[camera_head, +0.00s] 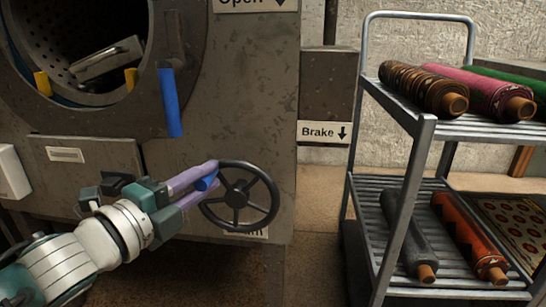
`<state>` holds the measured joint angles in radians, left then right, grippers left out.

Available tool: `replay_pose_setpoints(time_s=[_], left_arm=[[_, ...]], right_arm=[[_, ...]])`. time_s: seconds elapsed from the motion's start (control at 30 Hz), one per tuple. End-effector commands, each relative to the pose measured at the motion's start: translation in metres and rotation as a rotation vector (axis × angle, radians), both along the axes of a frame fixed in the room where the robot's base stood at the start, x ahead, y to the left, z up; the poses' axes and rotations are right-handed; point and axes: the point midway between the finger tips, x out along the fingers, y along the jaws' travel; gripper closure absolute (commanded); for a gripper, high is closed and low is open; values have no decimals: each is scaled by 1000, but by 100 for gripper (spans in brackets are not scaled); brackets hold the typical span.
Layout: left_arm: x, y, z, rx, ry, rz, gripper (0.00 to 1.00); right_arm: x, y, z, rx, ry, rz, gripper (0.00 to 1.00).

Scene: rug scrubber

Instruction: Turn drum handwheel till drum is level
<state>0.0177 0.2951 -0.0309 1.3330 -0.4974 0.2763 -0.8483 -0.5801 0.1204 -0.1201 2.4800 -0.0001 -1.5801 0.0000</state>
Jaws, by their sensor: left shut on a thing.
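The drum handwheel (237,194) is a dark spoked wheel low on the front of the grey machine. A blue handle (205,184) sticks out at the upper left of its rim. My left gripper (208,182) comes in from the left, and its two purple fingers are shut on this blue handle. The drum (60,55) shows through the round opening at the upper left, with a perforated wall. A grey metal part (108,58) inside it sits tilted, its right end higher. My right gripper is not in view.
A blue lever (171,102) hangs beside the drum opening. A "Brake" label (324,132) with a down arrow is to the right. A metal cart (425,125) with rolled rugs on two shelves stands at the right. Bare floor (315,235) lies between machine and cart.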

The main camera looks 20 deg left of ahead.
Motion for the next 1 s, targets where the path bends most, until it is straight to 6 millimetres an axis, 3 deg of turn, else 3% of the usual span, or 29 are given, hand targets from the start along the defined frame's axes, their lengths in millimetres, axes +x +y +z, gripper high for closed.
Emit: replay_pose_setpoints(time_s=[0.03, 0.1, 0.4, 1.0], left_arm=[[1, -3, 10, 39, 6, -1, 100], [2, -8, 12, 103, 21, -2, 100], [6, -23, 15, 336, 75, 0, 100], [9, -36, 12, 515, 118, -2, 100]], right_arm=[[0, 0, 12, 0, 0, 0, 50], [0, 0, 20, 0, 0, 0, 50], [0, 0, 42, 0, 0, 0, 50], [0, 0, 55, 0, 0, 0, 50]])
